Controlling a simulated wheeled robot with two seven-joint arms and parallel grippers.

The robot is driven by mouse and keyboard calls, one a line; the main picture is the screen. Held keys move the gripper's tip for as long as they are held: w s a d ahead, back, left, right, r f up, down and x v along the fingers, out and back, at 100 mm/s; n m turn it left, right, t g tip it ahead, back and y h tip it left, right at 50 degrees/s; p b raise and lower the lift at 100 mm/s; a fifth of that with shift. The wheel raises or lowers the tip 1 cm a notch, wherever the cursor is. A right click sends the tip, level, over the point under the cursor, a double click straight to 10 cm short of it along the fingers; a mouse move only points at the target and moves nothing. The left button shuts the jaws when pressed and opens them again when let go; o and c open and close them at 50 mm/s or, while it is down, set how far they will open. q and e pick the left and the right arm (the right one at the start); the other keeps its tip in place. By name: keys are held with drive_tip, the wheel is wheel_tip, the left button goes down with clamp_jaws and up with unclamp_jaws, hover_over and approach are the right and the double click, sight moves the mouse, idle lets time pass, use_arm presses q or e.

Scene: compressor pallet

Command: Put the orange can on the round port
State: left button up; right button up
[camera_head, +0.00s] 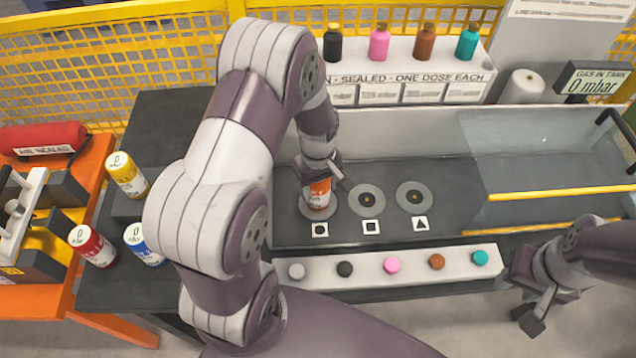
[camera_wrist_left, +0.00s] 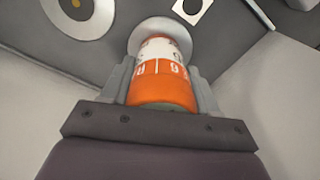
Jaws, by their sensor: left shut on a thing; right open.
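The orange can (camera_head: 319,194) stands upright at the round port (camera_head: 305,206), the leftmost of three grey discs, above the circle label. My left gripper (camera_head: 322,180) is shut on the can from above. In the left wrist view the orange can (camera_wrist_left: 161,82) sits between the two fingers, with a grey disc (camera_wrist_left: 150,28) just beyond its far end. Whether the can touches the disc is hard to tell. My right gripper (camera_head: 533,310) is open and empty at the lower right, apart from the ports.
The square port (camera_head: 356,201) and triangle port (camera_head: 402,199) are empty. Yellow (camera_head: 127,177), red (camera_head: 92,246) and blue (camera_head: 143,245) cans stand at the left. A row of coloured buttons (camera_head: 391,265) lies in front. A clear-walled tank (camera_head: 550,150) is at the right.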

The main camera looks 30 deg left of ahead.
use_arm(q)
drive_tip(key=o, duration=1.3)
drive_tip(key=shift+f, duration=0.1)
wheel_tip(320, 180, up, 12)
drive_tip(key=shift+f, duration=0.2)
drive_tip(key=s+d+m+t, duration=0.1)
drive_tip(key=s+d+m, duration=0.4)
drive_tip(key=s+m, duration=0.4)
drive_tip(key=shift+d+r+m, duration=0.15)
drive_tip(key=shift+r+m, duration=0.1)
drive_tip(key=shift+m, duration=0.85)
